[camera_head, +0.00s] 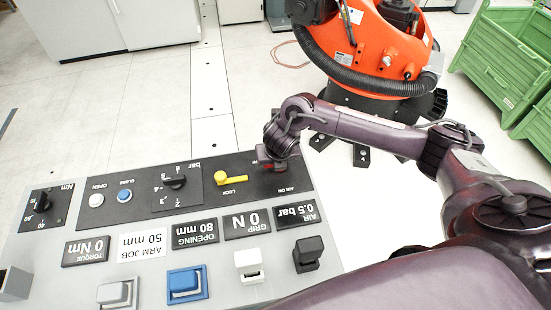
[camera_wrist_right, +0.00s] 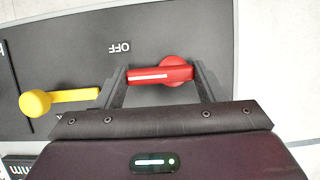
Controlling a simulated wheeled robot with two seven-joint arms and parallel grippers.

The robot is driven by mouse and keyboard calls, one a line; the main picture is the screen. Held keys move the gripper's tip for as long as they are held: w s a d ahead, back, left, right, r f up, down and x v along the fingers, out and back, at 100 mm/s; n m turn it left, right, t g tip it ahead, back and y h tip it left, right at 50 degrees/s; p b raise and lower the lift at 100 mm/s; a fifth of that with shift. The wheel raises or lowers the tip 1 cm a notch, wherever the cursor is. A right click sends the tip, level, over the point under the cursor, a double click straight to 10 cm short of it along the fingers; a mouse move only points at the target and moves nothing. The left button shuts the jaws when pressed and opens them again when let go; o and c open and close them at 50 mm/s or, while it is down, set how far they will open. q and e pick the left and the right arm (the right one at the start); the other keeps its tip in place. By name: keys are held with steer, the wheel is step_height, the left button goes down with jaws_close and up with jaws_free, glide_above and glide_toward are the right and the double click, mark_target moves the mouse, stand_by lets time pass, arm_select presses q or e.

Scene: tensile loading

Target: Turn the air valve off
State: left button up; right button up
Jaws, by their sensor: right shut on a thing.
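The red air valve handle (camera_wrist_right: 160,75) has a white stripe and a round hub at its right end, and it lies crosswise in the right wrist view. The upside-down OFF label (camera_wrist_right: 120,47) is on the dark panel just above its left end. My right gripper (camera_wrist_right: 160,66) is shut on the handle, with one finger at each end. In the head view my right gripper (camera_head: 281,160) is over the panel's far right corner and hides most of the handle. The AIR ON label (camera_head: 298,189) is just in front of it. My left gripper is not in view.
A yellow lock lever (camera_head: 232,180) is left of the valve and also shows in the wrist view (camera_wrist_right: 60,98). The grey console (camera_head: 215,268) carries knobs, buttons, displays and several block switches. An orange robot (camera_head: 370,50) stands behind; green crates (camera_head: 500,60) are at right.

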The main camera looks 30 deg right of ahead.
steer(key=shift+w+r, duration=0.1)
steer(key=o, duration=1)
steer(key=p+v, duration=0.1)
steer(key=v, duration=0.6)
steer(key=shift+s+r, duration=0.25)
steer(key=shift+r, duration=0.05)
